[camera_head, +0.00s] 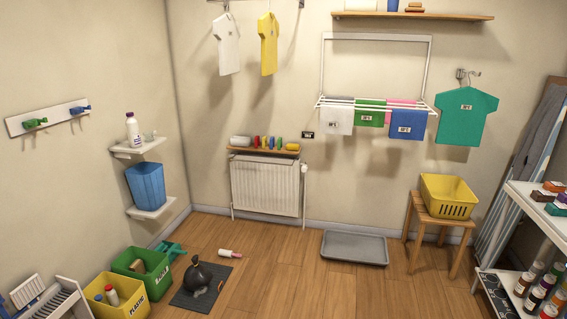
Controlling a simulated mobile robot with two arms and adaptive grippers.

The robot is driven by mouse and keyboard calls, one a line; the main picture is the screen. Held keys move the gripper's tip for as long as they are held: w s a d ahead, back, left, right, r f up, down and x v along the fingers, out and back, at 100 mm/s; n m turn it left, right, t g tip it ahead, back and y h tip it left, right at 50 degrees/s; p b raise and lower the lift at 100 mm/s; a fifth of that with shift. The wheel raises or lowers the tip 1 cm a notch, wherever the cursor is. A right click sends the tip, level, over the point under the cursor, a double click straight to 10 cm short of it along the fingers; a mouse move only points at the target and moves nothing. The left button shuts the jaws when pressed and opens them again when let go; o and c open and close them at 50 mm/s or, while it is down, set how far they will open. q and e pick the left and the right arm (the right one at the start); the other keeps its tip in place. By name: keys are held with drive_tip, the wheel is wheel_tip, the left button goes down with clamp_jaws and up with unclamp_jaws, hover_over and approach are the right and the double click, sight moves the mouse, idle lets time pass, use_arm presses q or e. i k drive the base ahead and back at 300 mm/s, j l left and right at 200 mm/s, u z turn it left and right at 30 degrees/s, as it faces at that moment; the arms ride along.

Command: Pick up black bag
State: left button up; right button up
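The black bag (197,274) is a dark, rounded sack with a tied, pointed top. It stands upright on a dark grey mat (221,281) on the wooden floor at the lower left of the head view. A small greyish item (199,292) lies against its front; I cannot tell what it is. Neither of my grippers shows in this view.
A green bin (158,283) and a yellow bin (133,305) stand left of the mat. A small white-and-red bottle (230,253) lies behind it. A grey tray (355,247) and a wooden stool (437,222) are farther right. The floor right of the mat is clear.

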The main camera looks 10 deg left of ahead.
sight(196, 276)
drive_tip(key=i+j+u, duration=0.2)
drive_tip(key=i+u, duration=0.15)
drive_tip(key=i, duration=0.15)
drive_tip(key=i+j+u, duration=0.1)
drive_tip(key=i+u, duration=0.3)
drive_tip(key=i+l+u, duration=0.1)
drive_tip(key=i+u, duration=0.25)
drive_tip(key=i, duration=0.3)
